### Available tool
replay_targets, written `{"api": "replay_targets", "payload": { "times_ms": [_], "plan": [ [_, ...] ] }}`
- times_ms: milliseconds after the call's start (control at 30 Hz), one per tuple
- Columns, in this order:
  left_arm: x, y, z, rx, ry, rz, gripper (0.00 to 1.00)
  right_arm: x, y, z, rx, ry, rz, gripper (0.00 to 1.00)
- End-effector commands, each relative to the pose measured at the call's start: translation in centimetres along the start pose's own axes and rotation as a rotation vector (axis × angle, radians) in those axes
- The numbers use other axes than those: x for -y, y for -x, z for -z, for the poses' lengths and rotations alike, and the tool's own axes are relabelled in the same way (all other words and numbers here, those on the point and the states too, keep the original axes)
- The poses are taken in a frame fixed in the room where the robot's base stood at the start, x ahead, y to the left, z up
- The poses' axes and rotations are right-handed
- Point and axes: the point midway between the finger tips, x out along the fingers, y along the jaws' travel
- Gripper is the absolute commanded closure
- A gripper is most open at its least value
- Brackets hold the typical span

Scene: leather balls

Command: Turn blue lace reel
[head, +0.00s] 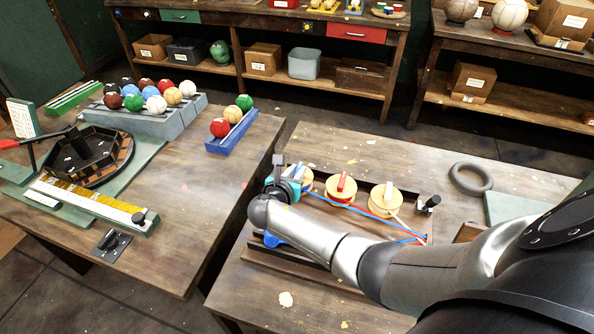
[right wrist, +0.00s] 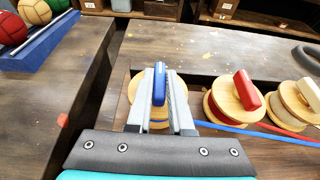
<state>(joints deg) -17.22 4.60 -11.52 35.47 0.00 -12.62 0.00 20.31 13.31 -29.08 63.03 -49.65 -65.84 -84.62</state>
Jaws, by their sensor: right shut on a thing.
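The blue lace reel (right wrist: 137,112) has a pale wooden top with an upright blue handle (right wrist: 159,85). In the right wrist view my right gripper (right wrist: 159,88) is shut on that handle, one finger on each side. In the head view the right gripper (head: 284,184) covers most of this reel at the left end of the rack. A red-handled reel (head: 341,188) stands in the middle and a cream-handled reel (head: 385,200) at the right. A blue lace (head: 380,224) and a red lace run to the rack's right side. My left gripper is not in view.
A grey ring (head: 471,178) lies on the right table behind the reels. The left table holds a blue rack with three balls (head: 231,130), a larger ball rack (head: 150,117) and a dark tray (head: 85,158). A gap of floor separates the tables.

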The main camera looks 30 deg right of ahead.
Motion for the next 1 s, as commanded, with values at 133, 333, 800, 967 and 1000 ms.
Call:
{"api": "replay_targets", "payload": {
  "times_ms": [133, 333, 800, 967, 1000],
  "plan": [
    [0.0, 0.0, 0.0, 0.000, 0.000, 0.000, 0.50, 0.0, 0.0, 0.1, -0.002, -0.006, 0.005, 1.00],
    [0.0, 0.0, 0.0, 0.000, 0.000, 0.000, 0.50, 0.0, 0.0, 0.1, -0.002, -0.006, 0.005, 0.74],
    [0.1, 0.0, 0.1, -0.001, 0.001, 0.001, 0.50, 0.0, 0.1, 0.0, -0.001, -0.003, 0.003, 0.51],
    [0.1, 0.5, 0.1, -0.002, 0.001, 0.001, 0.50, 0.0, 1.3, 0.0, -0.001, -0.002, 0.002, 0.51],
    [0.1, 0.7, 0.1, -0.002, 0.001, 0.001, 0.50, 0.0, 1.9, 0.0, -0.002, -0.002, 0.001, 0.51]
  ]
}}
